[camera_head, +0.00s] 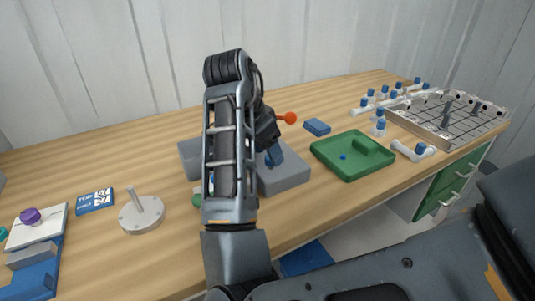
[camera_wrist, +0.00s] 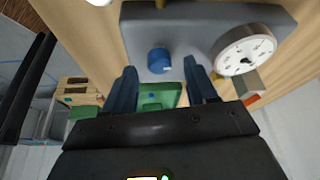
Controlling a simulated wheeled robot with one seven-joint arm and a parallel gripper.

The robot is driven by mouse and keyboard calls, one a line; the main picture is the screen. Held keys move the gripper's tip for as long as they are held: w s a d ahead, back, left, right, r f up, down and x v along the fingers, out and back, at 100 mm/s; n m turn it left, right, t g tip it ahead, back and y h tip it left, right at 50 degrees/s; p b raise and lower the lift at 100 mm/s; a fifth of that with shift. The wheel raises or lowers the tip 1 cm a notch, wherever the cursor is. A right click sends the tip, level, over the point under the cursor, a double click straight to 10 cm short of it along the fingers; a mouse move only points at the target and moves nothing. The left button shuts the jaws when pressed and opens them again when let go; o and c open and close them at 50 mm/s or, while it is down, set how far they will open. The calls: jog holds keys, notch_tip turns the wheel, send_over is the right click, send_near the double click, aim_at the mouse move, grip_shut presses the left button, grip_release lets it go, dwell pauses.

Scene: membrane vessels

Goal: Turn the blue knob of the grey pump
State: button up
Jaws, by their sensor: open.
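The grey pump (camera_head: 285,181) sits on the wooden table, partly hidden behind my arm in the head view. In the wrist view the grey pump body (camera_wrist: 198,22) fills the top, with a white round gauge (camera_wrist: 246,52) on its right. The blue knob (camera_wrist: 160,61) stands out from the pump, left of the gauge. My gripper (camera_wrist: 160,78) is open, with one dark blue finger on each side of the knob's line. The knob appears just beyond the fingertips, and no contact shows. In the head view my gripper (camera_head: 273,156) is over the pump; the knob is hidden there.
A green tray (camera_head: 323,157) and a blue box (camera_head: 317,126) lie right of the pump. A grey round base with a post (camera_head: 141,216) stands left. White fittings (camera_head: 412,151) and a metal rack (camera_head: 452,137) are far right.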

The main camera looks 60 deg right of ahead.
jog(key=shift+x, duration=0.8)
jog(key=shift+c, duration=0.5)
jog(key=c, duration=1)
jog(key=shift+o, duration=0.2)
